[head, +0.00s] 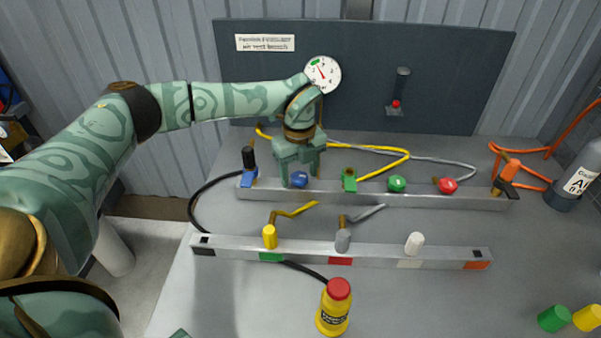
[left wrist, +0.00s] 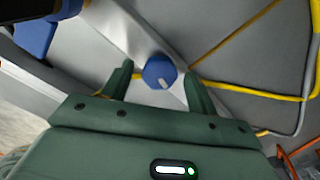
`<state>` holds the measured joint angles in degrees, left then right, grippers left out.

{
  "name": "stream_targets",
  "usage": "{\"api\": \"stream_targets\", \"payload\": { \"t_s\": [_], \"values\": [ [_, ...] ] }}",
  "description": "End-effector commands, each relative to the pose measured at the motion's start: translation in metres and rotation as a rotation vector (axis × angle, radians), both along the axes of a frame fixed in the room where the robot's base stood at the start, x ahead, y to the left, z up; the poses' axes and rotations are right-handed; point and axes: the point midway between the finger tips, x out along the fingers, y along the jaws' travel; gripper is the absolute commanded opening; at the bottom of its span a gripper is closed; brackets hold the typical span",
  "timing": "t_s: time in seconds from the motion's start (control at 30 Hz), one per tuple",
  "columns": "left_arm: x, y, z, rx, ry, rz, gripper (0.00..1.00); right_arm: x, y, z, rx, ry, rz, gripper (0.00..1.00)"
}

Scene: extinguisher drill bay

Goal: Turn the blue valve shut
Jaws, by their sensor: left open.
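The blue valve (head: 299,180) is a round blue knob on the rear metal rail (head: 420,200). In the left wrist view the blue knob (left wrist: 159,71) shows a pale mark on its face and lies between and just beyond my fingertips. My left gripper (head: 299,181) is open, pointing down over the blue knob, with one finger on each side of it. It also shows in the left wrist view (left wrist: 159,80), with a gap between each finger and the knob. Whether a finger touches the knob cannot be told.
On the rear rail stand a blue-based black handle (head: 249,165), a green fitting (head: 349,180), a green knob (head: 397,184) and a red knob (head: 446,185). A front rail (head: 375,250) carries yellow, grey and white fittings. A yellow bottle (head: 333,310) stands in front. A gauge (head: 322,74) hangs behind.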

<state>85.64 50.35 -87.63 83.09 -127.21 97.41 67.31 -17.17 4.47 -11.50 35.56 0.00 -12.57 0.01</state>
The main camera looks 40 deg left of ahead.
Motion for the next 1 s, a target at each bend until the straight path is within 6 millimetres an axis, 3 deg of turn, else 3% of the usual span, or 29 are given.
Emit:
{"api": "stream_targets", "payload": {
  "t_s": [0.2, 0.37, 0.67, 1.0],
  "values": [
    [0.000, 0.000, 0.000, 0.000, 0.000, 0.000, 0.59, 0.000, -0.003, 0.000, -0.003, 0.001, 0.002, 0.36],
    [0.000, 0.000, 0.000, 0.000, 0.000, 0.000, 0.14, -0.001, -0.003, 0.000, -0.005, 0.002, 0.002, 0.36],
    [0.000, 0.000, 0.002, 0.000, -0.001, -0.020, 0.14, 0.000, -0.003, 0.004, -0.005, -0.002, 0.002, 0.36],
    [-0.001, -0.001, 0.006, -0.001, 0.000, -0.199, 0.14, 0.010, -0.003, 0.029, -0.004, -0.025, 0.001, 0.36]
  ]
}}
